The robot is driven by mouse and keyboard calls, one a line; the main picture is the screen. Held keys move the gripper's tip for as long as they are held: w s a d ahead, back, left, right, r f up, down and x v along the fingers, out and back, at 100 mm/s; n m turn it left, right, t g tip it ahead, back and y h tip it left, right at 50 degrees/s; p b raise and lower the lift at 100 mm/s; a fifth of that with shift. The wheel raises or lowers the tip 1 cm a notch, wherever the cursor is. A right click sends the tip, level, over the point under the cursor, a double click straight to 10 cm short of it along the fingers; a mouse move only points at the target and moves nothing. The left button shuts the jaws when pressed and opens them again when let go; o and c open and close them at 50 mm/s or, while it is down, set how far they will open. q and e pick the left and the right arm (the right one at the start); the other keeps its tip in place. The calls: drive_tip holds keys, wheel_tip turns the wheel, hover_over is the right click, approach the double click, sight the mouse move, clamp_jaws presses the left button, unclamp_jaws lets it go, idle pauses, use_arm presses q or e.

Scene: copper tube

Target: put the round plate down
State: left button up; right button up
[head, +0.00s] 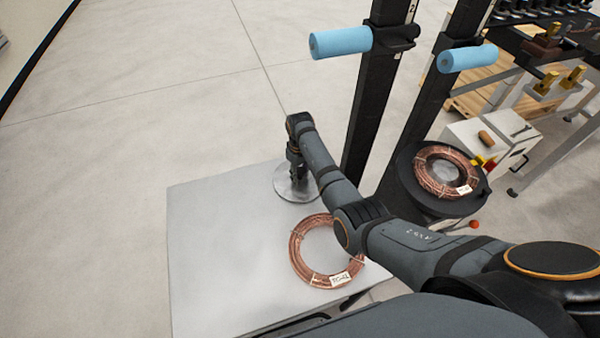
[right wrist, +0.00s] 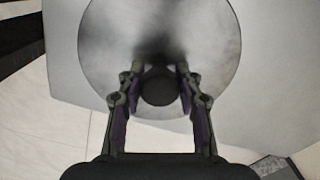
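The round plate (head: 283,190) is a thin grey metal disc at the far right corner of the pale table (head: 215,255). My right gripper (head: 297,175) points down over its middle. In the right wrist view the plate (right wrist: 215,45) lies flat beyond the fingers, and a dark round knob (right wrist: 158,90) stands between the fingertips. My right gripper (right wrist: 159,70) appears closed around this knob. I cannot tell whether the plate touches the table or hangs just above it. My left gripper is not in view.
A tagged copper tube coil (head: 298,258) lies on the table nearer me, partly behind my right arm. Another coil (head: 428,178) sits on a black round holder (head: 400,195) at the right. Dark posts with blue handles (head: 340,42) rise behind. The table's left part is clear.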

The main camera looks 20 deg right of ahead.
sight(300, 170)
drive_tip(key=shift+o, duration=1.1)
wheel_tip(300, 170, up, 12)
drive_tip(key=shift+r, duration=0.2)
drive_tip(key=shift+f, duration=0.1)
